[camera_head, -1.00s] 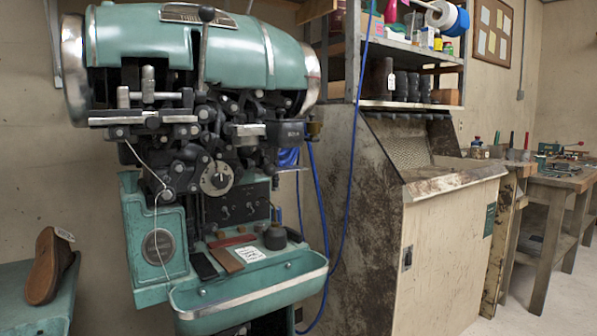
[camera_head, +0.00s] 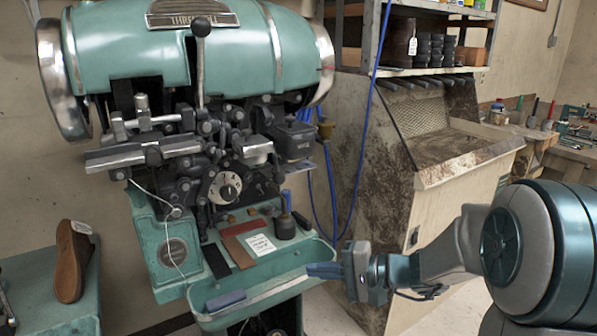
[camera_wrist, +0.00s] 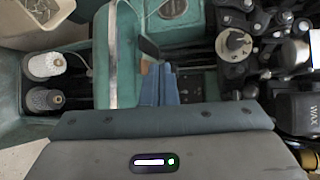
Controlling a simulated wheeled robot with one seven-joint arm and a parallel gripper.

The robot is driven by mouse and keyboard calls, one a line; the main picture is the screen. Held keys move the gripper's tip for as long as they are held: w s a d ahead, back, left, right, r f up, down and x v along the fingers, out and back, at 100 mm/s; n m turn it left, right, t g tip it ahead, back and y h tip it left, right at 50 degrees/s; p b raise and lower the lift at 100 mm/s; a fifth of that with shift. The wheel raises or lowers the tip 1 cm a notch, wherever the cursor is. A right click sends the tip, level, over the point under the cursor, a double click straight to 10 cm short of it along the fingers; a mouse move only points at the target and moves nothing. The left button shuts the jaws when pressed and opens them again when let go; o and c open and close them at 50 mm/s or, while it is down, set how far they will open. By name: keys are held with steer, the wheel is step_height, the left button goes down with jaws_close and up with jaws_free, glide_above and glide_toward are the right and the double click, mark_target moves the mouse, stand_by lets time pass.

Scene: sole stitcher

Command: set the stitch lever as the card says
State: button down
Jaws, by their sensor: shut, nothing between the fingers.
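The green stitcher (camera_head: 130,50) fills the left of the head view. A tall lever (camera_head: 201,65) with a black ball knob stands nearly upright at its front. A round pale dial (camera_head: 225,187) sits below among the dark linkages; it also shows in the wrist view (camera_wrist: 235,42). A white card (camera_head: 261,245) lies in the machine's green tray; its writing is too small to read. My gripper (camera_head: 322,270) is shut and empty, with blue fingers pointing left at the tray's right end, well below the lever. The fingers also show in the wrist view (camera_wrist: 168,85).
A brown shoe (camera_head: 72,262) stands on a green surface at left. A dirty beige cabinet (camera_head: 420,195) stands at right, with a blue cable (camera_head: 362,150) in front. Two thread spools (camera_wrist: 45,80) show in the wrist view.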

steer(key=w+d+r+m+t+p, duration=0.4)
steer(key=w+d+r+t+p, duration=0.15)
steer(key=w+r+t, duration=0.35)
steer(key=w+a+r+g+p, duration=0.1)
steer(key=w+a+r+p, duration=0.1)
steer(key=w+a, duration=0.4)
steer(key=a, duration=0.4)
steer(key=shift+w+a+r+y, duration=0.15)
steer(key=shift+w+a+y, duration=0.15)
steer(key=shift+w, duration=0.05)
steer(key=shift+d+b, duration=0.1)
steer(key=shift+b, duration=0.3)
